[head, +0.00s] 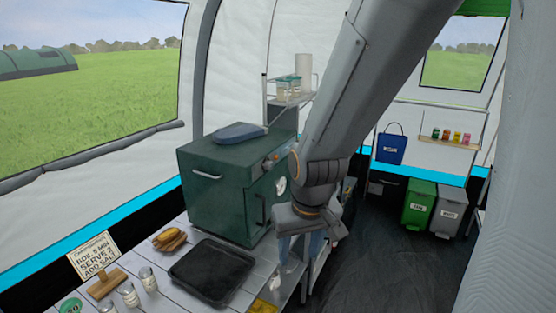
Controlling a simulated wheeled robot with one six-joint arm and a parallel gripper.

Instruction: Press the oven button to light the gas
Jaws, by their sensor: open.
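The dark green oven (212,205) stands on the slatted table at the middle left. Its front faces right and has a door handle, a round pale dial (281,186) and small orange-marked controls (270,163) near the top edge. I cannot tell which control is the button. My arm comes down from the top right and covers part of the oven's front. My gripper (303,252) is open, points down, and appears empty in front of the oven's lower right side. I cannot tell whether it touches anything.
A black tray (212,271), bread on a board (170,239), several jars and a sign (96,254) occupy the table. A shelf rack (290,93) stands behind the oven. Green (419,203) and grey (449,208) bins stand at the back right. The dark floor right of the table is clear.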

